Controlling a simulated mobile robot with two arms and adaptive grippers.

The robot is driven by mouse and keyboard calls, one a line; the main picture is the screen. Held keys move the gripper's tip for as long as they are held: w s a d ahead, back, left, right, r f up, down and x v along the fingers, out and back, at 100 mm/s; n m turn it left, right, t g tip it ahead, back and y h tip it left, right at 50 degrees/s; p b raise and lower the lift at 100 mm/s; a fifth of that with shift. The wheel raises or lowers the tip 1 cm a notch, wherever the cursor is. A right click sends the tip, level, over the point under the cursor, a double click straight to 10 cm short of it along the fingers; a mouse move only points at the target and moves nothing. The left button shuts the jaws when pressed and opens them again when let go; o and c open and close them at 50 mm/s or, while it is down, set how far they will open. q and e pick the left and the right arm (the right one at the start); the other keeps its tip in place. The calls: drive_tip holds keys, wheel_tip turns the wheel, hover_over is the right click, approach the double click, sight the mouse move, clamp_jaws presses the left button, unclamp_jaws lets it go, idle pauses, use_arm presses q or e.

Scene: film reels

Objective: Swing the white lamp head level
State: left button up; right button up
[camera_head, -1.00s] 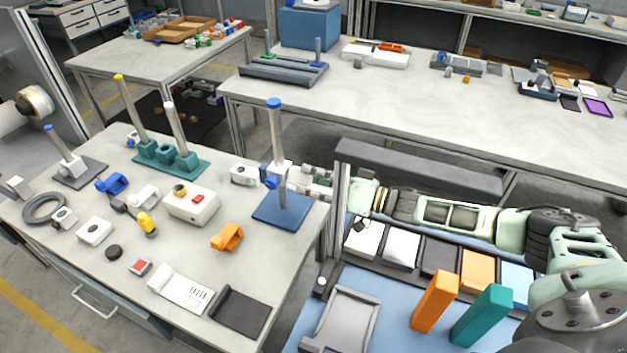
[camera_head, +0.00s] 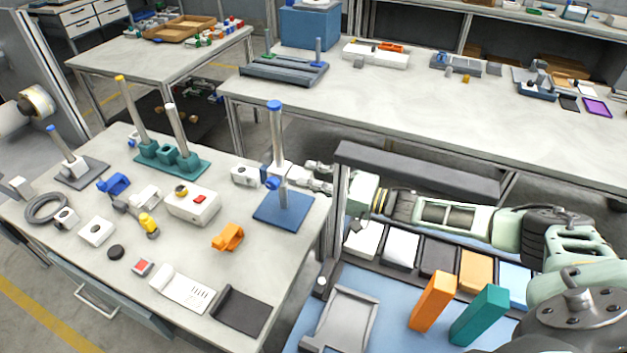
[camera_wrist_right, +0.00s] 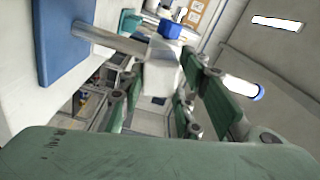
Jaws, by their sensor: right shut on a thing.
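A stand with a blue base (camera_head: 283,210) and a grey pole with a blue cap (camera_head: 274,104) is on the left table. A white head (camera_head: 282,168) with a blue knob (camera_head: 271,183) sits partway up the pole. In the right wrist view, the white head (camera_wrist_right: 161,72) is between my green finger links, with its blue knob (camera_wrist_right: 170,29) on top and the pole (camera_wrist_right: 105,40) running through. My right gripper (camera_head: 304,176) reaches in from the right and is shut on the white head. The exact finger contact is partly hidden. My left gripper is not in view.
A white box with a red button (camera_head: 193,205) and an orange clamp (camera_head: 228,237) lie left of the stand. A teal base (camera_head: 172,160) with two poles stands behind them. A dark grey shelf bar (camera_head: 418,168) runs just behind my right forearm.

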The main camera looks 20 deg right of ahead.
drive_tip(key=shift+m, duration=1.2)
drive_tip(key=o, duration=1.2)
drive_tip(key=shift+c, duration=0.2)
drive_tip(key=v, duration=1.2)
